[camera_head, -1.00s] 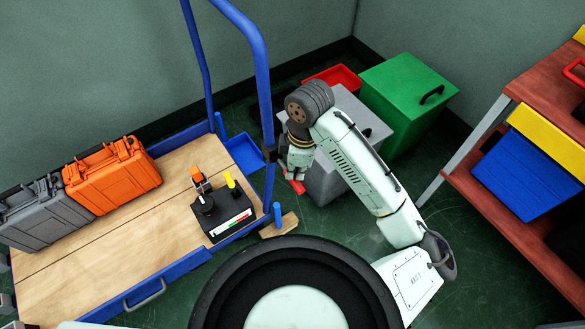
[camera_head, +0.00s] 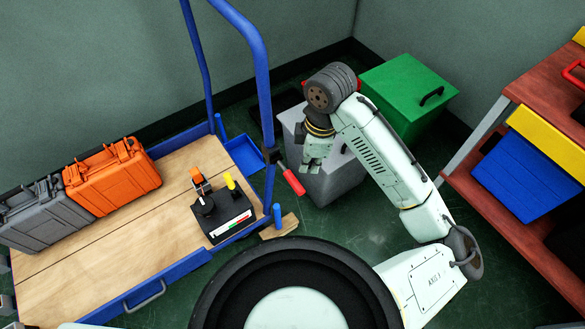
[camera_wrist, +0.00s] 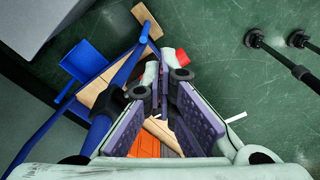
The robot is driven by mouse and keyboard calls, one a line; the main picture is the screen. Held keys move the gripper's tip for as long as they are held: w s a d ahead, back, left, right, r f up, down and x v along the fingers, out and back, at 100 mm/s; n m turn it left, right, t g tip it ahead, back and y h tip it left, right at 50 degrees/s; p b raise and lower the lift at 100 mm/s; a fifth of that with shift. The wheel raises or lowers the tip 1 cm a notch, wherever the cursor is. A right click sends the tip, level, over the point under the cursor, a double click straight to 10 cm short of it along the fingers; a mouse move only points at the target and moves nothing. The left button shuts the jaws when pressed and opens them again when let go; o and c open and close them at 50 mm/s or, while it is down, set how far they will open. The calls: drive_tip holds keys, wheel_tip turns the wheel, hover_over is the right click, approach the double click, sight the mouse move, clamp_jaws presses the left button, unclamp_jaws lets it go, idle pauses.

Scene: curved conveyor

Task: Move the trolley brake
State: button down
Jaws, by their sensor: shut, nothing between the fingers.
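The trolley (camera_head: 172,276) is blue with a wooden deck and stands at the left in the head view. Its brake lever (camera_head: 291,180) has a red grip and slants down to the right from a dark mount on the blue handle post. My gripper (camera_head: 309,168) is shut and empty, just right of the red grip, with a small gap in the picture. The wrist view shows the shut fingers (camera_wrist: 165,82) in front of the trolley, with the red grip (camera_wrist: 181,57) just beyond the fingertips, partly hidden.
An orange case (camera_head: 112,177), a grey case (camera_head: 45,217) and a black control box (camera_head: 222,214) are on the deck. A grey bin (camera_head: 335,185) stands behind my gripper, beside a green bin (camera_head: 408,88). A shelf (camera_head: 520,225) stands right. Open floor lies between.

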wheel_tip(320, 180, up, 9)
drive_tip(key=shift+d, duration=0.4)
drive_tip(key=shift+f, duration=0.15)
